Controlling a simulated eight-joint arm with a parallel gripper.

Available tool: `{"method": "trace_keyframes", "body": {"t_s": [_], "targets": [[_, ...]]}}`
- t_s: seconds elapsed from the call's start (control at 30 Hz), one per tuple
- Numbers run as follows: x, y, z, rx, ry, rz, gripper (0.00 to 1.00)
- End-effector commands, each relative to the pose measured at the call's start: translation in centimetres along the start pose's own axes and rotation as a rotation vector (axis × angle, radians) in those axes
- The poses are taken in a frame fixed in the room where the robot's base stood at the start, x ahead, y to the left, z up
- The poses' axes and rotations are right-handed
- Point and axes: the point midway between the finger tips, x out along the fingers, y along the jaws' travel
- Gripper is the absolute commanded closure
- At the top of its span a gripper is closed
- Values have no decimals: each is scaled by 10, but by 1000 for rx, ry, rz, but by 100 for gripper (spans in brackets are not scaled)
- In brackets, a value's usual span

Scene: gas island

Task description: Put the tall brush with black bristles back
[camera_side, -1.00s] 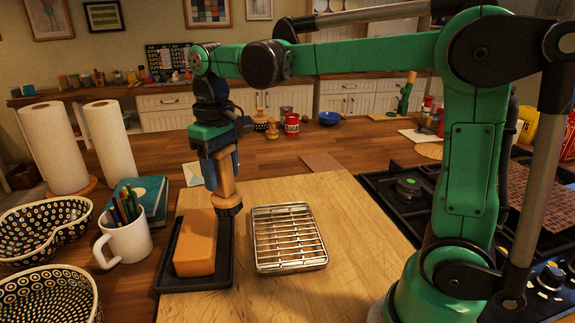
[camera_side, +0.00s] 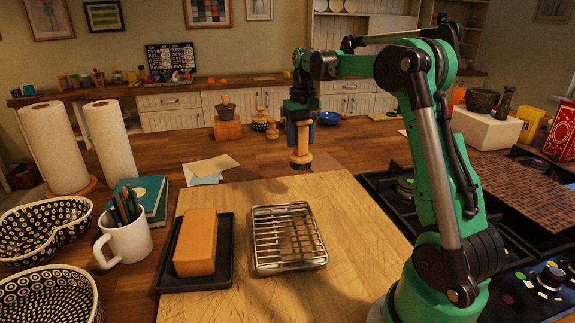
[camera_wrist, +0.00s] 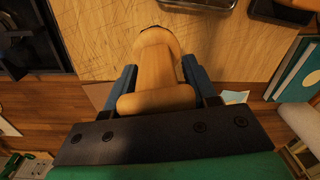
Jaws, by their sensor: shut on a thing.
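A tall wooden brush (camera_side: 301,152) with dark bristles at its lower end hangs roughly upright from my gripper (camera_side: 301,122) in the side view. It is over the far edge of the pale board (camera_side: 345,215), beyond the wire rack (camera_side: 288,262). Whether the bristles touch the surface below, I cannot tell. In the wrist view the wooden handle (camera_wrist: 155,65) lies between the two blue fingers of my gripper (camera_wrist: 158,72), which is shut on it. The bristle end is mostly hidden there.
A black tray (camera_side: 222,275) with an orange block (camera_side: 196,243) is left of the rack. Envelopes (camera_side: 212,167), a wooden block (camera_side: 227,130), small wooden-topped things (camera_side: 271,130) and a blue bowl (camera_side: 330,118) are on the counter. The stove (camera_side: 400,185) is on the right.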

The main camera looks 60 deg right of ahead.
Motion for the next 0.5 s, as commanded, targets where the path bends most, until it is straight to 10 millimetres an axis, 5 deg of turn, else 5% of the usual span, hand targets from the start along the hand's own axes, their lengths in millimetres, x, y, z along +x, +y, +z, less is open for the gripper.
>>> {"method": "trace_keyframes", "body": {"t_s": [0.1,0.2,0.5], "targets": [[6,55,-6,116,5,-8,100],[10,83,-5,173,8,-13,100],[41,107,-4,220,10,-16,100]]}}
